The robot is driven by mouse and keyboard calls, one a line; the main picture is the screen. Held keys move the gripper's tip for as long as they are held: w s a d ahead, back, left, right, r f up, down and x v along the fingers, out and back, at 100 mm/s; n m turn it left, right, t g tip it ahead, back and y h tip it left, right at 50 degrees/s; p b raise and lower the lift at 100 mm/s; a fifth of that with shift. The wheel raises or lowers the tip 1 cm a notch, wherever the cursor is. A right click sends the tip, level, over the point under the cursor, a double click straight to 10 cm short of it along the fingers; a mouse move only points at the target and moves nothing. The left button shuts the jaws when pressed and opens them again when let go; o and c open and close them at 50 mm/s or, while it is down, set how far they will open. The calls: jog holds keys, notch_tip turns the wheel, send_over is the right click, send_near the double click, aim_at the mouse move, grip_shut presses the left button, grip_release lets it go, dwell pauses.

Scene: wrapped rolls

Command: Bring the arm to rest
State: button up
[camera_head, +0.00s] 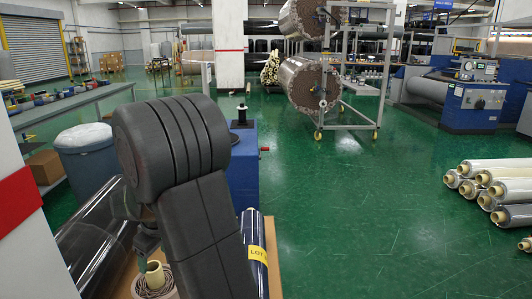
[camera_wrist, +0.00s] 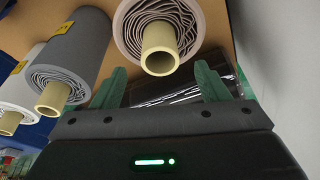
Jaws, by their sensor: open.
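My gripper (camera_wrist: 161,72) shows in the wrist view with its two green fingers spread wide and nothing held between them. A pinkish wrapped roll with a pale yellow core (camera_wrist: 162,18) lies just beyond the fingertips, and its core end overlaps the gap between them in the picture. I cannot tell whether a finger touches it. In the head view my dark, bent arm stands in front and hides most of the gripper. The core end of a wrapped roll (camera_head: 154,276) shows at the arm's lower left.
A grey roll (camera_wrist: 72,48) and a whitish roll (camera_wrist: 20,86) lie left in the wrist view. Stacked rolls (camera_head: 492,178) lie right; green floor (camera_head: 350,215) between is clear.

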aim_at(153, 268)
jog(key=x, duration=0.6)
jog(key=shift+w+a+f, duration=0.15)
jog(key=shift+a+f, duration=0.05)
jog(key=shift+a, duration=0.05)
jog(key=shift+r, duration=1.35)
jog(key=shift+d, duration=0.1)
